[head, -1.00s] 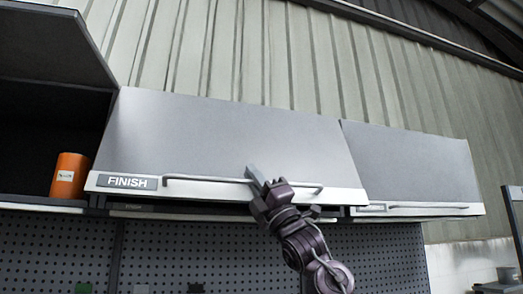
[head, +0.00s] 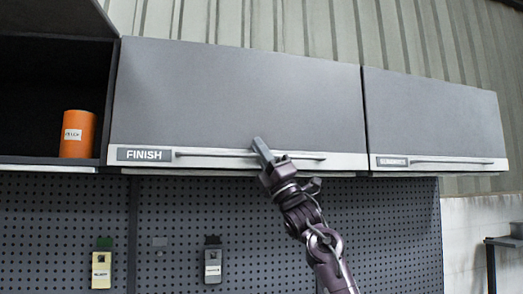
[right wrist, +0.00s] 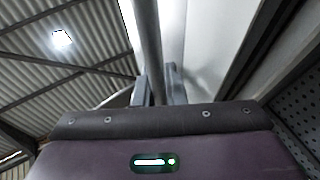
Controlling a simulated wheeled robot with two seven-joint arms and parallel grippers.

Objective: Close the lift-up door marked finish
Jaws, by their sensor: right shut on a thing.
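The grey lift-up door marked FINISH (head: 235,100) is the middle door of the wall cabinet in the head view. It hangs down and looks flush or nearly flush with the cabinet front; a small remaining gap cannot be ruled out. A long bar handle (head: 215,154) runs along its pale lower edge, right of the FINISH label (head: 145,155). My right gripper (head: 263,150) is at the middle of this handle, shut on it. In the right wrist view the bar (right wrist: 148,45) runs between the fingers (right wrist: 158,85). My left gripper is not in view.
A second grey door (head: 435,115) to the right hangs down. The left compartment is open, with an orange can (head: 78,133) on its shelf. Below is a perforated panel (head: 340,215) with a yellow device (head: 102,268) and a grey device (head: 213,262) on it.

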